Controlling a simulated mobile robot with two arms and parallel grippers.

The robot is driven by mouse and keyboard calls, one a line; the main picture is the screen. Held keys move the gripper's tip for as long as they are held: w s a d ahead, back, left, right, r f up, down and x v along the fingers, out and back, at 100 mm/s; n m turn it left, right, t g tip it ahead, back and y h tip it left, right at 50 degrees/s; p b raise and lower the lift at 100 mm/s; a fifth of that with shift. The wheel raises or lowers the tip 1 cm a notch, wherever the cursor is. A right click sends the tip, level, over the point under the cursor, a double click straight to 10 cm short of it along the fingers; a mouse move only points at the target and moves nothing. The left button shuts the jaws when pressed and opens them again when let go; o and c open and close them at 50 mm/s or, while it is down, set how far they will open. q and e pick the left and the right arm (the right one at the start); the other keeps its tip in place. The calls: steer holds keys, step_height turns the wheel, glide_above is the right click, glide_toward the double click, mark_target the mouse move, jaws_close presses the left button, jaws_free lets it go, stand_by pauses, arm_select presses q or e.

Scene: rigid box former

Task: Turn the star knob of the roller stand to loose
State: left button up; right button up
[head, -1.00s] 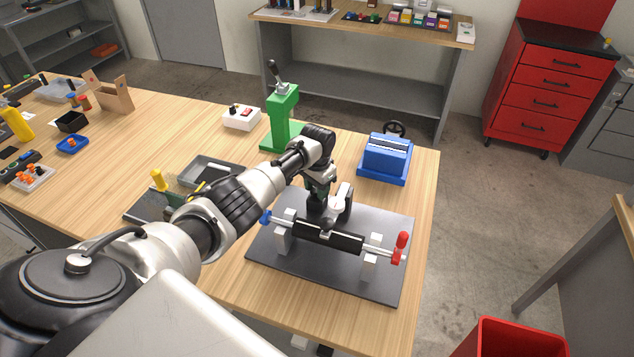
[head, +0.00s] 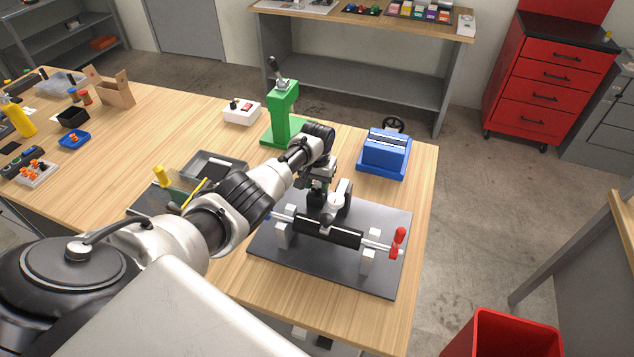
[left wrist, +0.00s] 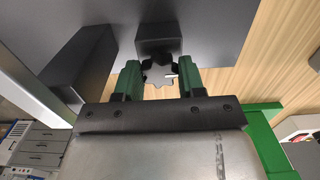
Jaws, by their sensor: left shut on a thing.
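The dark star knob (left wrist: 157,72) shows in the left wrist view, in front of a dark block (left wrist: 158,40), with a small white mark at its right side. My left gripper (left wrist: 160,82) has its two green fingers on either side of the knob and is shut on it. In the head view the gripper (head: 318,196) is at the back of the roller stand, whose dark base plate (head: 325,265) carries white posts and a black roller (head: 328,232). The knob is hidden there behind the stand and my arm. My right gripper is not in view.
A red handle (head: 398,243) stands at the stand's right end. A green press (head: 284,112) and a blue box-like fixture (head: 386,153) stand behind. A grey tray (head: 213,166) lies left, partly behind my arm. Bare table surrounds the plate's front and right.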

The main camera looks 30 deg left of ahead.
mark_target(317, 184)
arm_select(q)
steer(key=shift+w+r, duration=0.15)
steer(key=shift+r, duration=0.05)
steer(key=o, duration=0.9)
steer(key=shift+f, duration=0.1)
step_height(317, 184, up, 11)
steer(key=shift+f, duration=0.1)
